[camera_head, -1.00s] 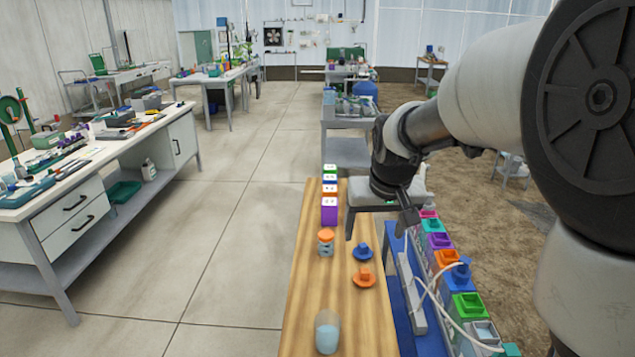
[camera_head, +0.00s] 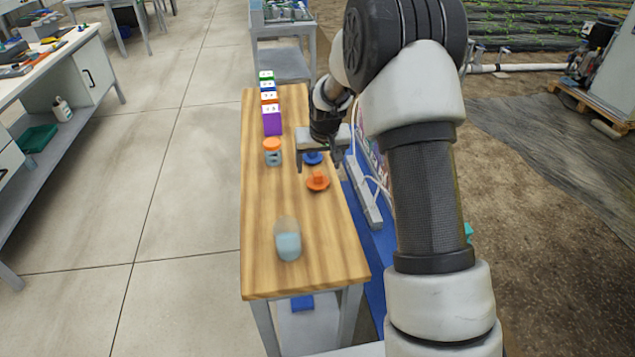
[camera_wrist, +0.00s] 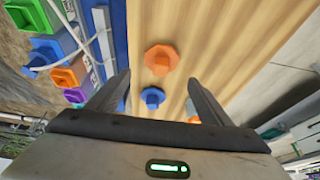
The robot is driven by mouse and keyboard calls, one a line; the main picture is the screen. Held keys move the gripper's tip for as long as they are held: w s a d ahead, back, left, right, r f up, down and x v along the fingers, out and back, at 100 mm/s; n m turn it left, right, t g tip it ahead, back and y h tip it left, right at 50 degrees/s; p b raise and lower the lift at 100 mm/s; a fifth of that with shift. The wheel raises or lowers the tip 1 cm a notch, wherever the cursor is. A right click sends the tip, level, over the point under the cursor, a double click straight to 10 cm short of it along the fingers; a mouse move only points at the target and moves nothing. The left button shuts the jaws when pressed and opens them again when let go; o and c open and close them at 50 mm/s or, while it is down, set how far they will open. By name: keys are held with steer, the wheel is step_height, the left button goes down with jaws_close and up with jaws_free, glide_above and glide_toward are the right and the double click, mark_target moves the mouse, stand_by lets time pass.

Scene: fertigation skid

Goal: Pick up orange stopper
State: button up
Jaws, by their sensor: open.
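The orange stopper (camera_head: 318,180) lies on the wooden bench top (camera_head: 262,226), just nearer the camera than the blue stopper (camera_head: 312,157). It has a wide base with a knob on top. In the wrist view the orange stopper (camera_wrist: 161,59) is ahead of the fingertips, and the blue stopper (camera_wrist: 152,97) shows between the fingers.
A jar with an orange lid (camera_head: 272,150) stands left of the stoppers. A clear beaker with pale blue liquid (camera_head: 288,245) stands nearer the camera. Several coloured boxes, including a purple one (camera_head: 272,123), line the far end. A white power strip (camera_head: 363,195) lies along the right side.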

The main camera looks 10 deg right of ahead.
mark_target(318, 174)
steer(key=shift+s+b+x, duration=0.15)
steer(key=shift+b+x, duration=0.05)
steer(key=shift+x, duration=1.35)
steer(key=shift+s+b+x, duration=0.15)
steer(key=shift+x, duration=1.35)
steer(key=shift+f, duration=0.15)
steer(key=shift+c, duration=0.3)
steer(key=c, duration=1)
